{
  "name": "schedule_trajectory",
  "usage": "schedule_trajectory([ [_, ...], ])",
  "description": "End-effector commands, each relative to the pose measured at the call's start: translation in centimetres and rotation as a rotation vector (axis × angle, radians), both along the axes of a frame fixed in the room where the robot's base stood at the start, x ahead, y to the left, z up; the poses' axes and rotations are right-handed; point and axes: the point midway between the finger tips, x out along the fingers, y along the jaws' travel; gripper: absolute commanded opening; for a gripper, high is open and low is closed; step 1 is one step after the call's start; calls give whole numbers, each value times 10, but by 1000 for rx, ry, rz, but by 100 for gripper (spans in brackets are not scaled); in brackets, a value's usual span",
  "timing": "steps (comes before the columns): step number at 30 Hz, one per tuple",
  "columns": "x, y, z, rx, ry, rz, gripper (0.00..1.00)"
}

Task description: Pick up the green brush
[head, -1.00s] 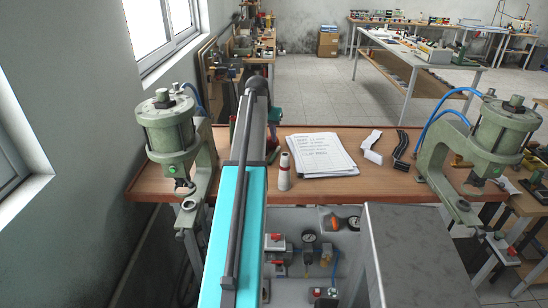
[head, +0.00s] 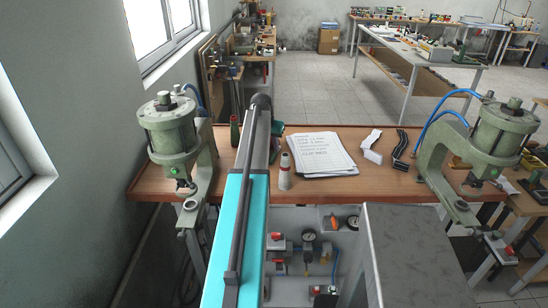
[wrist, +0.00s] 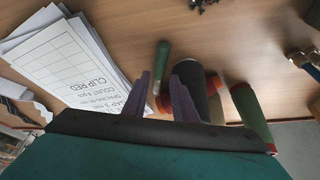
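In the wrist view my gripper (wrist: 162,95) is open, with two purple fingers spread apart above the wooden bench. A slim green handle, which looks like the green brush (wrist: 162,62), appears in line with the gap between the fingers, with a red part at its lower end. I cannot tell its height relative to the fingertips. A dark grey cylinder (wrist: 194,78) with red at its end is beside the right finger. A thicker green cylinder (wrist: 251,108) with a red end is farther right. In the head view my arm hides my gripper; a green item (head: 276,137) shows just right of the arm.
Green presses (head: 170,135) stand at the left and right (head: 495,135) bench ends.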

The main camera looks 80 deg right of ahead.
Motion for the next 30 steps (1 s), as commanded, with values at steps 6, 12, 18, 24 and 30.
schedule_trajectory([
  [6, -1, -1, -3, 1, 1, 0, 25],
  [12, -2, -6, -15, 2, 0, -1, 25],
  [18, -4, -12, -33, 2, 0, -1, 25],
  [24, -6, -17, -46, 1, 0, -2, 25],
  [30, -6, -17, -49, 0, 0, -2, 25],
])
